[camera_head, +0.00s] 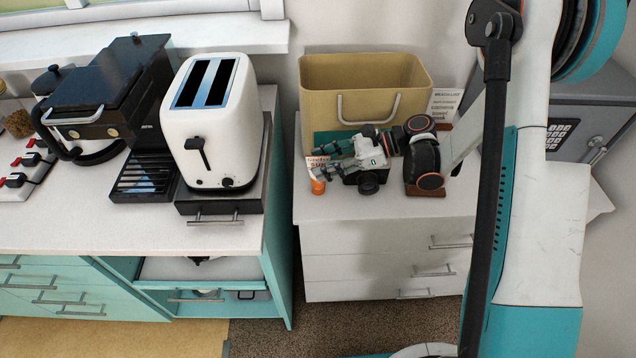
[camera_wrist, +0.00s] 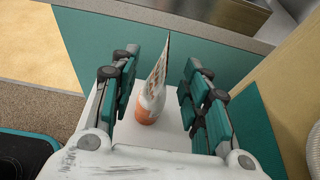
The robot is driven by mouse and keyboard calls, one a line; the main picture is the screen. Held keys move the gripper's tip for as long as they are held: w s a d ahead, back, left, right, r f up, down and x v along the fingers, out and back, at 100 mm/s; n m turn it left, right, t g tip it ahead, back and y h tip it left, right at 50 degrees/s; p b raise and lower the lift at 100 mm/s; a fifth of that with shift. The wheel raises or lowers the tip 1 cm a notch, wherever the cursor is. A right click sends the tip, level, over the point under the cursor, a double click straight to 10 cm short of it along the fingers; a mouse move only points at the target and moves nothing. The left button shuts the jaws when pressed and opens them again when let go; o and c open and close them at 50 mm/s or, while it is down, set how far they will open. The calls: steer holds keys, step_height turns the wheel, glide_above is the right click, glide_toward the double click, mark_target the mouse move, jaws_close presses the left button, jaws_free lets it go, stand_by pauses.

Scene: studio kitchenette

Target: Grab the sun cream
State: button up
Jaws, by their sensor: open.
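The sun cream is a white tube with printed text and an orange cap, standing on its cap. In the head view the sun cream (camera_head: 317,172) is at the left front of the white drawer unit's top. In the wrist view the sun cream (camera_wrist: 152,98) is between the two finger pads, with a gap on each side. My gripper (camera_head: 322,160) is open around it, coming from the right; its fingers also show in the wrist view (camera_wrist: 158,80). I cannot see the pads touching the tube. In the head view the fingers hide part of the tube.
A tan bin (camera_head: 365,85) with a handle stands behind my gripper. A black camera (camera_head: 368,180) is beneath my gripper. A white toaster (camera_head: 212,125) is on the left counter, across a gap. A grey safe (camera_head: 590,115) is at the right. The drawer unit's front top (camera_head: 350,208) is clear.

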steer(key=shift+x, duration=1)
jaws_close()
steer(key=shift+r, duration=0.1)
